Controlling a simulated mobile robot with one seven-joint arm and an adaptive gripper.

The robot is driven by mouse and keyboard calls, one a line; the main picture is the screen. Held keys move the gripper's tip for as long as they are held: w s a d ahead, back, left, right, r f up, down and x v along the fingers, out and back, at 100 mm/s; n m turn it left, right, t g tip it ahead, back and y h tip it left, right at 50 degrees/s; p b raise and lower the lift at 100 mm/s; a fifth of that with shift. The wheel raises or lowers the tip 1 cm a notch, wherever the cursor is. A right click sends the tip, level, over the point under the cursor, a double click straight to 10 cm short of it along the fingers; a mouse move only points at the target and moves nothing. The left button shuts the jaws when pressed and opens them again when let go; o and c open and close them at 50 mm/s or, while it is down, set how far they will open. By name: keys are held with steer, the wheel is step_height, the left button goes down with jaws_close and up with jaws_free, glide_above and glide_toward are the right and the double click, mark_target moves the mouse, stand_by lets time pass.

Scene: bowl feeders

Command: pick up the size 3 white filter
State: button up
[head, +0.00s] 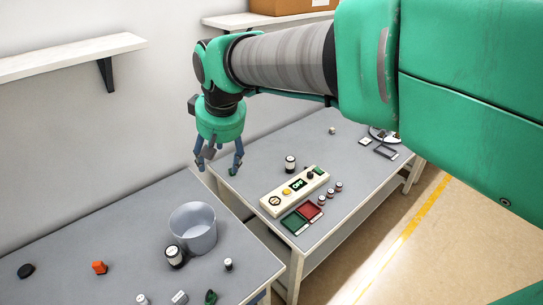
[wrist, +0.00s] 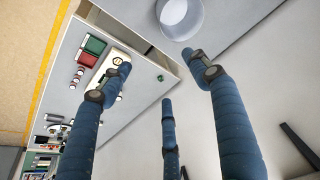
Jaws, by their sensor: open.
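My gripper (head: 219,163) hangs fingers down above the near left corner of the right table (head: 262,157). Its three blue fingers are spread and empty, and they also show in the wrist view (wrist: 158,76). I cannot pick out with certainty a size 3 white filter; no size mark is readable. Small pale pieces that could be it stand on the left table: a white one with a dark top (head: 228,265) and a white one at the front edge (head: 142,299). A small green piece (wrist: 160,77) lies on the right table below the fingers.
A grey bucket (head: 194,229) stands on the left table (head: 95,240), beside a dark labelled jar (head: 175,257). The right table holds a control box (head: 294,191), green (head: 295,222) and red (head: 309,211) trays and small bottles. A wall shelf (head: 70,57) is at left.

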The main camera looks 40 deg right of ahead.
steer(key=w+d+f+m+g+p, duration=0.1)
steer(key=w+d+p, duration=0.2)
steer(key=w+d, duration=1)
steer(key=m+g+p, duration=0.2)
steer(key=g+p, duration=0.1)
steer(key=p, duration=0.5)
glide_above(290, 158)
step_height(290, 158, down, 30)
steer(key=shift+a+f+y, duration=0.1)
steer(key=shift+y, duration=0.3)
steer(key=shift+f, duration=0.15)
steer(key=shift+f+b, duration=0.35)
steer(key=shift+f, duration=3.8)
steer(key=shift+s+f, duration=0.1)
steer(key=shift+f, duration=2.5)
